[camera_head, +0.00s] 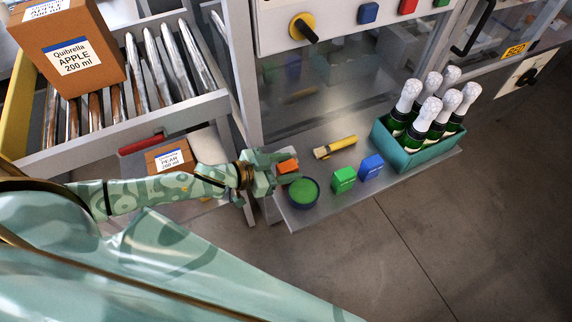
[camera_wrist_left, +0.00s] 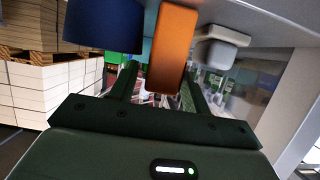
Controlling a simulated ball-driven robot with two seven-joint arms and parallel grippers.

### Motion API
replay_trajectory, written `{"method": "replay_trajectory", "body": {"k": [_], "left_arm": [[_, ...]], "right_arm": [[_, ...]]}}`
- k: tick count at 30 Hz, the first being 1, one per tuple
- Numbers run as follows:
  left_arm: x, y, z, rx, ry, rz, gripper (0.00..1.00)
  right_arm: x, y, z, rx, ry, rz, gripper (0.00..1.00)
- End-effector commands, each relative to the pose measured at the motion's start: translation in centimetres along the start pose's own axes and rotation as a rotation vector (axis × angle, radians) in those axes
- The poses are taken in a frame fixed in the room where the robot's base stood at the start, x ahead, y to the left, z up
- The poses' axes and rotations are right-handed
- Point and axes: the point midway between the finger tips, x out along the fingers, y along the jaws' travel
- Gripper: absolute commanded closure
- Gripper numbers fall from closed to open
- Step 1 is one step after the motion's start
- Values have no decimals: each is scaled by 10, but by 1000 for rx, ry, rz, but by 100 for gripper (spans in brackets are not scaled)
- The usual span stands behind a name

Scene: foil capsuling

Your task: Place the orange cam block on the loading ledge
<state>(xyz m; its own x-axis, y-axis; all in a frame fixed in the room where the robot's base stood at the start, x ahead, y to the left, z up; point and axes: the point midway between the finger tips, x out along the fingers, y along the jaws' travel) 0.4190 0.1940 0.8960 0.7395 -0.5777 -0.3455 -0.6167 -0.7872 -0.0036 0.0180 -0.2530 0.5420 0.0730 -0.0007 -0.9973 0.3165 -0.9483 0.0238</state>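The orange cam block (camera_head: 287,167) is at the left end of the loading ledge (camera_head: 330,205), left of and behind the round dark pot with green contents (camera_head: 303,190). My left gripper (camera_head: 280,170) is at the block, its fingers on either side of it. In the left wrist view, the orange block (camera_wrist_left: 172,50) stands out between the spread fingers (camera_wrist_left: 158,85), with a gap visible on the left finger's side. Whether the block's underside touches the ledge cannot be told. My right gripper is not in view.
A green block (camera_head: 343,179) and a blue block (camera_head: 371,167) stand on the ledge right of the pot. A teal crate (camera_head: 410,155) of foil-topped bottles fills the right end. A roller conveyor (camera_head: 110,135) is at left.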

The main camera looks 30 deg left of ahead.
Motion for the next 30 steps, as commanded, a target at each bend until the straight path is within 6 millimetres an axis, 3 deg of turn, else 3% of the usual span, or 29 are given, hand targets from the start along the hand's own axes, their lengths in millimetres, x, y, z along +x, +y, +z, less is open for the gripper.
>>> {"method": "replay_trajectory", "body": {"k": [11,24,30], "left_arm": [[-4,0,-4,0,-2,-1,49],[-97,0,-4,0,-3,-1,49],[-118,0,-4,-1,0,-1,49]], "right_arm": [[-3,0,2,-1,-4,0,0],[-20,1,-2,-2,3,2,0],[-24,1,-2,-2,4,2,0]]}}
